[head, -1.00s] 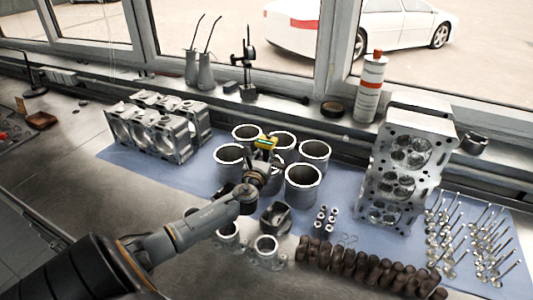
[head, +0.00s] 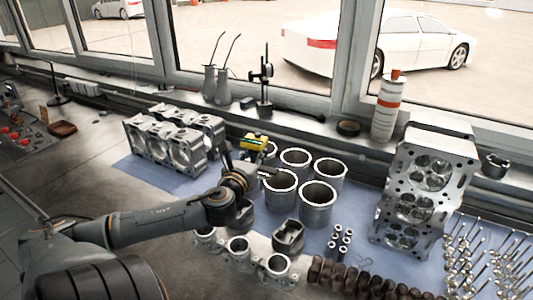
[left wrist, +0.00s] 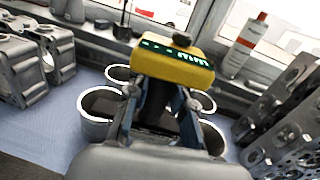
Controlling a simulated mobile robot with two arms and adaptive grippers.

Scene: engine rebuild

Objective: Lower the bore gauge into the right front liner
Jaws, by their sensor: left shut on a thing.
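The bore gauge, with a yellow head (head: 255,143), is held by my left gripper (head: 250,170). The gauge also shows in the left wrist view (left wrist: 175,65), with the fingers (left wrist: 160,100) shut on its dark body below the head. Several grey open-topped liners stand in two rows. The right front liner (head: 317,205) is open and empty-looking, to the right of my gripper. The gripper is at the left end of the rows and hides part of the liners there. The gauge's lower end is hidden, so its height over the liners cannot be told. My right gripper is not in view.
Engine blocks (head: 173,140) stand at the left on the blue mat (head: 350,262). A cylinder head (head: 425,185) stands at the right, with valves (head: 480,255) beyond it. A dark piston-like part (head: 288,235) and a crankshaft (head: 355,278) lie in front. A bottle (head: 388,108) stands on the sill.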

